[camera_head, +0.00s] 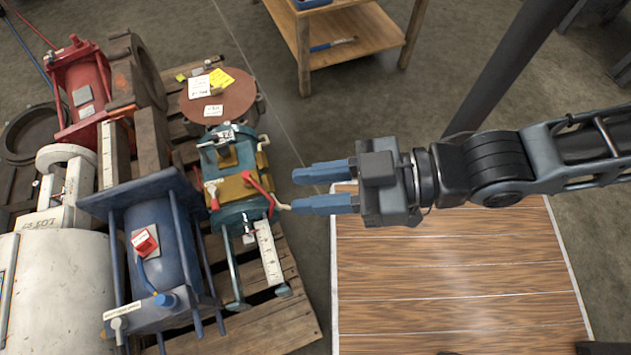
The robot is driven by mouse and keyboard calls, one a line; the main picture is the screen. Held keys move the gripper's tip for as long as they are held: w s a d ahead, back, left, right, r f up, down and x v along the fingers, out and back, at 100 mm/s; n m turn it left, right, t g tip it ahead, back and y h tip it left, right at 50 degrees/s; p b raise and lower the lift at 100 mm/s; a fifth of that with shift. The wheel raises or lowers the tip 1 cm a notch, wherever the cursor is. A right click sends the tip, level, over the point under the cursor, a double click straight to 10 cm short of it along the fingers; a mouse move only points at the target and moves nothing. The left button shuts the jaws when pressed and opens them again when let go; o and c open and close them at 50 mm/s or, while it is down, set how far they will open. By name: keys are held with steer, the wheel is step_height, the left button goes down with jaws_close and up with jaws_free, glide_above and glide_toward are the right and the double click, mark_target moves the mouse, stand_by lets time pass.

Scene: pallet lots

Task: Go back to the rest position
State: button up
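My gripper (324,188) is in the middle of the head view, with my arm reaching in from the right. Its two blue fingers point left and are spread apart, with nothing between them.
A wooden pallet (290,322) at the left carries a blue motor unit (156,250), a red machine (82,88), a rusty disc (219,95) and a pale tank (60,290). A wooden table (365,38) stands at the back. A plank-patterned floor panel (455,285) lies clear below my arm.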

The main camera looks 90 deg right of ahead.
step_height(320, 180, up, 22)
steer(key=p, duration=2.2)
steer(key=shift+r, duration=0.15)
